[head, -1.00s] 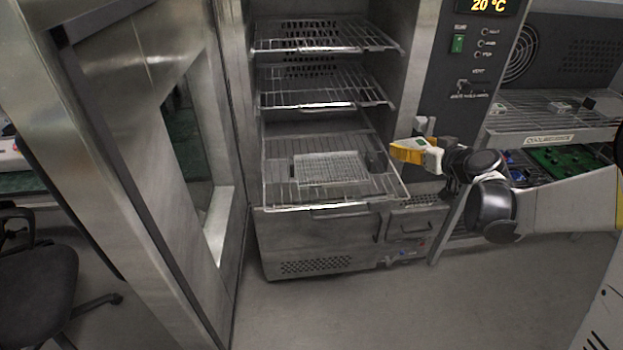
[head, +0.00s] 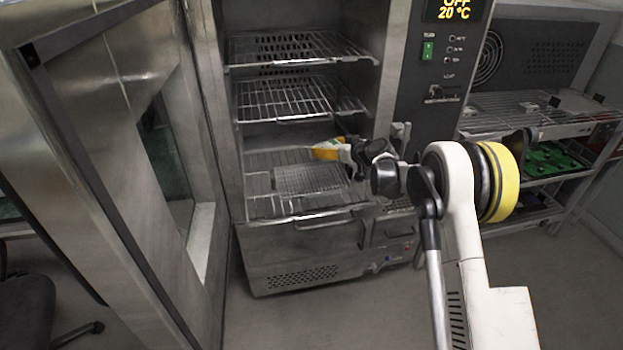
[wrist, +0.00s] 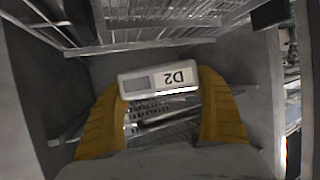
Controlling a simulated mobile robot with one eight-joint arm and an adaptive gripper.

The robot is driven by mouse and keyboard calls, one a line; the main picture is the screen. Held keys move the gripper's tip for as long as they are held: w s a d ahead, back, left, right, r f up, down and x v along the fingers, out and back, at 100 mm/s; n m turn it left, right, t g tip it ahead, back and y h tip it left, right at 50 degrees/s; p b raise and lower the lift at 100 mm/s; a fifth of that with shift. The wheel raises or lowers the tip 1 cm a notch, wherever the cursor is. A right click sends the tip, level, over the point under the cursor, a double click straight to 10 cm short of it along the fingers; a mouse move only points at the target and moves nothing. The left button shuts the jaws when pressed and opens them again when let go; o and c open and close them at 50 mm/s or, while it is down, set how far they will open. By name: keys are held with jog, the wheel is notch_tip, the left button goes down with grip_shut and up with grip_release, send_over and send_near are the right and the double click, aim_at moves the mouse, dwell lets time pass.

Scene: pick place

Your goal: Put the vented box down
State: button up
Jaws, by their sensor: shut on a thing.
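The vented box (wrist: 160,79) is a small white box with a grey panel and the marking D2, which reads upside down in the wrist view. My gripper (wrist: 161,90) has its two yellow fingers shut on it, one at each end. In the head view my gripper (head: 326,150) is inside the open chamber, above the right part of the lowest wire shelf (head: 262,207). The box cannot be made out there. A pale perforated panel (head: 305,180) lies flat on that shelf, below and left of the gripper.
Two wire shelves, the middle one (head: 290,100) and the top one (head: 290,48), lie above my gripper. The open steel door (head: 110,150) stands at the left. A control panel (head: 440,60) and a rack (head: 530,115) stand at the right. The lowest shelf's left part is clear.

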jog(key=b, duration=0.2)
send_over(312, 180)
notch_tip(312, 180, down, 4)
jog(key=shift+a+f, duration=0.1)
jog(key=shift+f, duration=0.05)
jog(key=shift+f+b, duration=0.85)
jog(key=shift+f, duration=1.05)
